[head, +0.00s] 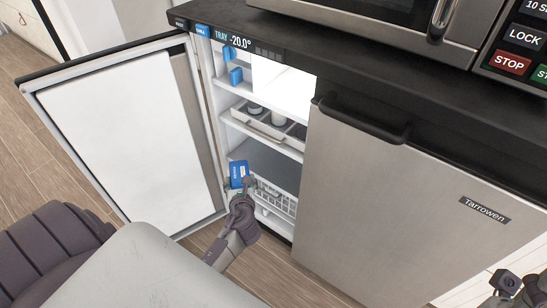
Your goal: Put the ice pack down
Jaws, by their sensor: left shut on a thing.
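The blue ice pack (238,173) is held upright at the opening of an open freezer compartment. My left gripper (243,187) is shut on its lower part and covers some of it. Behind it is a dark, flat shelf (268,162) with bare room on it. I cannot tell whether the pack touches the shelf. My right gripper (507,284) is at the lower right corner, away from the freezer opening; its fingers are too small and cut off to judge.
The freezer door (125,135) stands open on the left. Higher up are blue items (236,76) and a tray with dark cups (270,130). A white wire basket (275,198) sits below. A closed steel door (390,200) bounds the right; a microwave (400,15) stands above.

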